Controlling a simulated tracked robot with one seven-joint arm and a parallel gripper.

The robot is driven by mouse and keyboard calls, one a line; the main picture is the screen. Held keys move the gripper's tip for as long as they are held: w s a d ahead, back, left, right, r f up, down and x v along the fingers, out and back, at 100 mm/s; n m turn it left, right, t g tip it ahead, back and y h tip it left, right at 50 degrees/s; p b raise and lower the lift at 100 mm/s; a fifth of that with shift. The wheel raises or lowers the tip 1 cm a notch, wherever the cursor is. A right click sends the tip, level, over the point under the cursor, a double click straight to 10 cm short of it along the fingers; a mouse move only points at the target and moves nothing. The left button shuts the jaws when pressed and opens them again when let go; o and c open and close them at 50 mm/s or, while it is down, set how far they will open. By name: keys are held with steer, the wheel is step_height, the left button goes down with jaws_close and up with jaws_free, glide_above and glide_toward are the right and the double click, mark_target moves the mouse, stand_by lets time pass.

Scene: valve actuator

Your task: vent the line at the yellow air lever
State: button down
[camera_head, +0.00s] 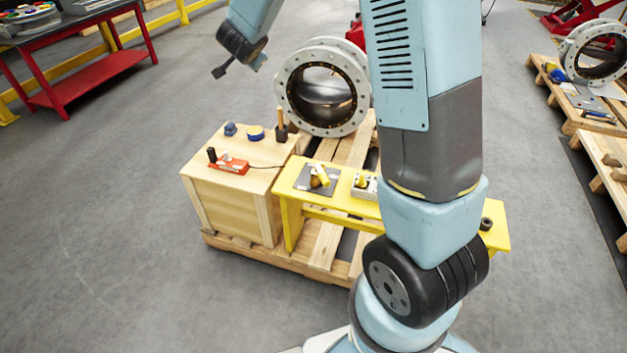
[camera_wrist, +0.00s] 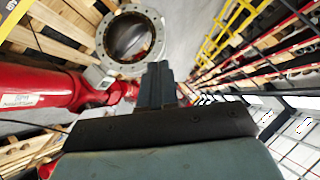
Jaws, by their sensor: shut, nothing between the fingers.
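The yellow air lever (camera_head: 323,174) sits on a small brass-coloured valve on a dark plate (camera_head: 308,188), near the left end of the yellow bench (camera_head: 292,205). The lever slants up to the left in the head view. My gripper (camera_head: 219,72) is in the air at the upper left, well above and to the left of the lever, apart from everything. In the wrist view its fingers (camera_wrist: 157,84) are together with nothing between them. I cannot make out the lever in the wrist view.
A yellow knob on a grey box (camera_head: 363,184) is right of the lever, partly hidden by my arm. A wooden crate (camera_head: 232,200) holds a red pendant (camera_head: 230,165) and small items. A large flanged valve (camera_head: 324,88) stands behind. Floor at left is clear.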

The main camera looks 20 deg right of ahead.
step_height(320, 180, down, 10)
steer(key=w+m+g+h, duration=0.1)
steer(key=w+m+h, duration=0.1)
steer(key=m+h, duration=0.15)
steer(key=m+g+h, duration=0.4)
steer(key=g+h, duration=0.6)
steer(key=h, duration=0.1)
glide_toward(322, 175)
steer(key=shift+y, duration=0.25)
steer(key=d, duration=0.2)
steer(key=s+d+f, duration=0.1)
steer(key=d, duration=0.1)
steer(key=d+f, duration=0.1)
steer(key=d, duration=0.1)
steer(key=shift+s+f, duration=0.15)
steer(key=shift+s, duration=0.1)
